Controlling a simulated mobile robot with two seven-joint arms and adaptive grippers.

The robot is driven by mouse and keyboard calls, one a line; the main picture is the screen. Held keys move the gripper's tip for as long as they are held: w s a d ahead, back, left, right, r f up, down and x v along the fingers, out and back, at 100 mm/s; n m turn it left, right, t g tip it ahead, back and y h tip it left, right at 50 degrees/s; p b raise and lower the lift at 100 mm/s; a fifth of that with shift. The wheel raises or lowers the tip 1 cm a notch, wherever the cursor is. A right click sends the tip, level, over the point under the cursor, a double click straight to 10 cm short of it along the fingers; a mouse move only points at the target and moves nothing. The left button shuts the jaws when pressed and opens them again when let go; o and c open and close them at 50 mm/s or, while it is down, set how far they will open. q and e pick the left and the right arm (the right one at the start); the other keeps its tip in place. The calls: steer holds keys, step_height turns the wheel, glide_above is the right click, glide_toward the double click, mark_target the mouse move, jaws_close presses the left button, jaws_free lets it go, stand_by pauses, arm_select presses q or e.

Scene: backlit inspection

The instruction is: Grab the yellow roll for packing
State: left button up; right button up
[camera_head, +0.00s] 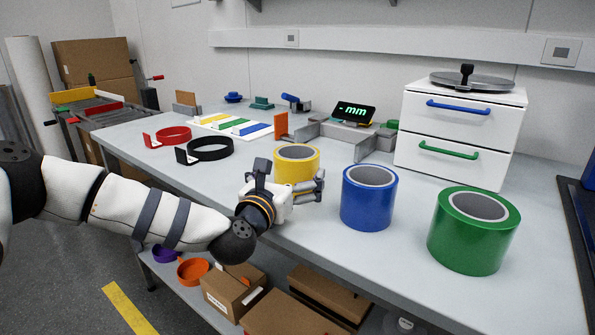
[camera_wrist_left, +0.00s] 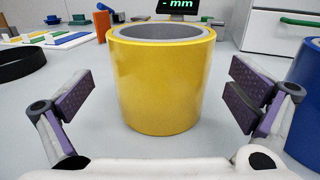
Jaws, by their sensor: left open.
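The yellow roll (camera_head: 297,155) stands upright on the grey table, its ring-shaped top showing; my left gripper hides its lower part in the head view. In the left wrist view the yellow roll (camera_wrist_left: 160,85) stands straight ahead. My left gripper (camera_head: 292,185) is open at the near side of the roll. Its two purple-padded fingers (camera_wrist_left: 160,98) are spread to either side, with visible gaps between pads and roll. Whether the fingertips reach past the roll's front is hard to tell. My right gripper is not in view.
A blue roll (camera_head: 369,198) stands close to the right of the yellow one, and a green roll (camera_head: 473,231) is further right. A black ring (camera_head: 210,149) lies to the left. A white drawer cabinet (camera_head: 460,130) and a measuring device (camera_head: 352,113) stand behind.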

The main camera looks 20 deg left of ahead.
arm_select(q)
steer(key=w, duration=0.4)
steer(key=shift+d, duration=0.15)
steer(key=shift+s, duration=0.1)
steer(key=c, duration=1.4)
